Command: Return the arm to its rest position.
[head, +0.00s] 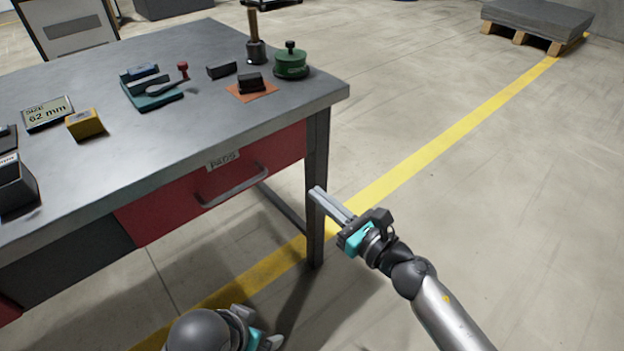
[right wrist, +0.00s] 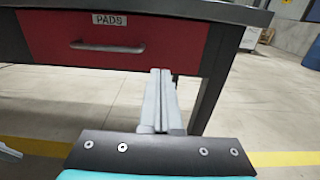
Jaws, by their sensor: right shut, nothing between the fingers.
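My right gripper (head: 317,193) is shut and empty, held over the floor just off the right front corner of the workbench (head: 215,135). In the right wrist view its two fingers (right wrist: 161,72) lie together, pointing toward the bench's front leg and red drawer. My left gripper (head: 272,343) shows only in part at the bottom edge of the head view, below the bench front. Whether its fingers are apart cannot be made out.
The red PADS drawer (head: 225,178) looks shut, with a bar handle. On the bench are a green round pot (head: 291,64), a teal fixture (head: 152,93), a yellow block (head: 85,124) and a 62 mm display (head: 48,113). Open floor lies to the right; a pallet (head: 530,36) stands far back.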

